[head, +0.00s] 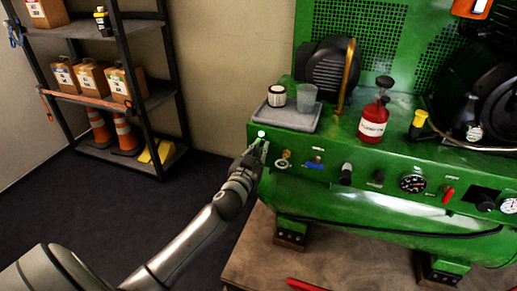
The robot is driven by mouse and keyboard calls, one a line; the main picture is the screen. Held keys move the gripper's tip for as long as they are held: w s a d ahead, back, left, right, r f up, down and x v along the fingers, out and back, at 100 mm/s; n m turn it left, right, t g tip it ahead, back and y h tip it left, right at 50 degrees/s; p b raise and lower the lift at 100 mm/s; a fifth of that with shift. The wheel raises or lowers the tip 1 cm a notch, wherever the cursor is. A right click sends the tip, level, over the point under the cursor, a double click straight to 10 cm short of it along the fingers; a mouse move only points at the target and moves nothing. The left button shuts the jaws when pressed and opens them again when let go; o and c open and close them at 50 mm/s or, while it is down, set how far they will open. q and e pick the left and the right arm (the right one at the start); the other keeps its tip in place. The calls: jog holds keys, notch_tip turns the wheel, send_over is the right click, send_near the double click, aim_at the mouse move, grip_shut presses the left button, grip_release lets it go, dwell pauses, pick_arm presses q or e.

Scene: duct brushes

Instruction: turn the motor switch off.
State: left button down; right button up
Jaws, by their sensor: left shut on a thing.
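A green compressor (350,199) fills the right half of the head view, with a row of controls along its front panel. My left gripper (263,143) reaches in from the left and is shut on a small part at the panel's left end, apparently the motor switch. A small pale, greenish tip (261,134) shows at the fingertips. The fingers hide most of this part, so I cannot tell its position. My right gripper is not in view.
A grey tray (287,118) and a red oil can (373,122) sit above. Shelves (150,98) stand left; the floor between is clear.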

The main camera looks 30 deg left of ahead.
pick_arm(q)
jog(key=shift+d+m+p, duration=0.15)
jog(key=shift+m+p, duration=0.25)
jog(key=shift+m, duration=1)
jog(key=m+p, duration=0.1)
jog(key=m, duration=0.3)
jog(key=d+f+m, duration=0.1)
jog(key=m, duration=0.3)
jog(key=f+m+p, duration=0.1)
jog(key=m, duration=0.4)
jog(key=shift+w+d+p, duration=0.2)
jog(key=shift+p, duration=0.1)
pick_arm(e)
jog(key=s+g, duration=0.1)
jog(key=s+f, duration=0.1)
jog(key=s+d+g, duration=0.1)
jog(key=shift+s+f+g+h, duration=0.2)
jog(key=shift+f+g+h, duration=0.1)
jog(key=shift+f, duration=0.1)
pick_arm(q)
jog(key=shift+f+m, duration=0.1)
jog(key=shift+m, duration=0.2)
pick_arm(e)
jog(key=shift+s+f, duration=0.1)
